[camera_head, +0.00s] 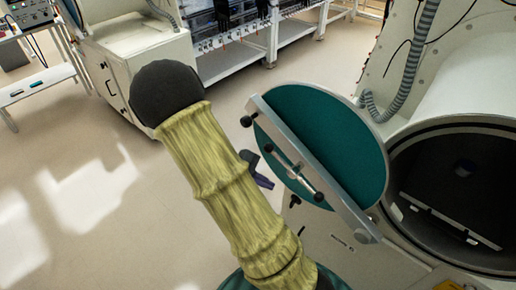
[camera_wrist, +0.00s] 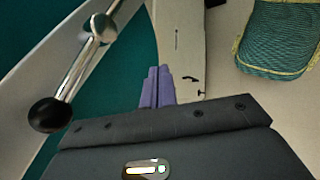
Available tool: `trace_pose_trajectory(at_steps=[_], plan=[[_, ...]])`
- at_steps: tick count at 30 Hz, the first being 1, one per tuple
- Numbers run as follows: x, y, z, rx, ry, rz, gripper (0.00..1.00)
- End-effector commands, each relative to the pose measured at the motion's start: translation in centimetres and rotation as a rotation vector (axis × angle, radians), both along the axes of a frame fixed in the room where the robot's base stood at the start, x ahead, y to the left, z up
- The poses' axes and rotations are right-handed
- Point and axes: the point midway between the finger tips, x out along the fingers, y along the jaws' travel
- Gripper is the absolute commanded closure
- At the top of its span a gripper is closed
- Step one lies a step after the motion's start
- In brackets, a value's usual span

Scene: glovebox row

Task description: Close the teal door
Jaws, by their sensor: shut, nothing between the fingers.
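The round teal door (camera_head: 340,120) stands open in the head view, swung away from the dark round opening (camera_head: 455,185) at the right. A grey bar (camera_head: 330,185) crosses its face and carries a metal handle (camera_head: 292,170) with black knobs. The door also fills the left of the wrist view (camera_wrist: 130,55), with a black knob (camera_wrist: 48,114) close to the camera. My gripper (camera_head: 265,182) is partly hidden behind my arm, at the left of the door in the picture. Its purple fingers (camera_wrist: 158,72) are together and empty. I cannot tell whether they touch the door.
A grey corrugated hose (camera_head: 408,75) hangs beside the chamber, above the opening. A white cabinet (camera_head: 140,65) and a bench (camera_head: 235,60) stand at the back. A side table (camera_head: 40,85) is at far left. The floor (camera_head: 80,190) left of my arm is clear.

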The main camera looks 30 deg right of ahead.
Motion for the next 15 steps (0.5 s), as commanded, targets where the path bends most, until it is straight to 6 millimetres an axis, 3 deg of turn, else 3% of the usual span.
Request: trace_pose_trajectory(at_steps=[1,8,11,15], plan=[[0.8,-0.8,-2.0,-0.087,0.056,0.035,1.00],[5.7,-2.7,-3.6,-0.523,0.256,0.187,1.00],[8.4,-2.0,-3.9,-0.734,0.318,0.260,1.00],[12.1,0.6,-4.1,-1.026,0.365,0.355,1.00]])
